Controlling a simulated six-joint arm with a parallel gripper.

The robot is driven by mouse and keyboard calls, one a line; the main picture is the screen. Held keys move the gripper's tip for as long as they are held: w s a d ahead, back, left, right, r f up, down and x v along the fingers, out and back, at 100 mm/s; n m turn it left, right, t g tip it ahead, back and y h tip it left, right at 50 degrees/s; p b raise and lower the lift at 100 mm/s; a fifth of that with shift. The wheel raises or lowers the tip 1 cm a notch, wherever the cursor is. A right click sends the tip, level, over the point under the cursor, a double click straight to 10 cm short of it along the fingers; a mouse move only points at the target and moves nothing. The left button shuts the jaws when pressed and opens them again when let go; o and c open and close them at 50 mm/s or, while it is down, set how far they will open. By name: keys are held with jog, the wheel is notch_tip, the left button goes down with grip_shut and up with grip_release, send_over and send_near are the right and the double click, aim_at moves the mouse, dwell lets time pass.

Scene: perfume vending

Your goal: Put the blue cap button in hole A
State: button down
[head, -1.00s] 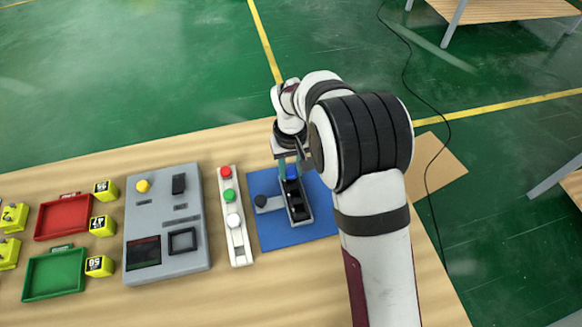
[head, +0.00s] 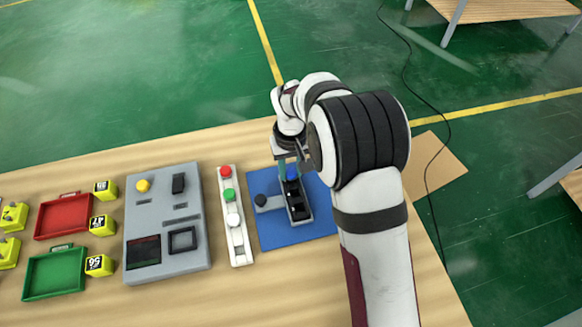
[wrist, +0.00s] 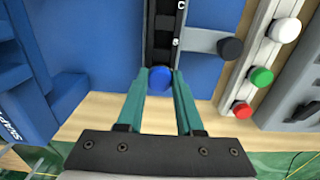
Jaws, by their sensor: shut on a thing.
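The blue cap button (wrist: 160,80) is between the teal fingertips of my gripper (wrist: 161,76). It sits at the near end of the dark slotted holder (wrist: 161,42) in the wrist view. The letters C and B show beside the holder's holes; no letter A is readable, and the button and fingers cover that end. I cannot tell whether the button is in the hole or just above it. In the head view the blue cap button (head: 292,173) shows at the far end of the holder (head: 299,211), with my gripper (head: 288,168) around it.
The holder is on a blue mat (head: 282,238) with a black knob (head: 260,200) on its side arm. A white strip (head: 239,245) with red, green and white buttons stands to the left. A grey panel (head: 165,220) and red and green trays lie farther left.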

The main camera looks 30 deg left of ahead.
jog(key=shift+f, duration=0.45)
dwell(0.3)
grip_release()
dwell(0.4)
jog(key=shift+r, duration=3.5)
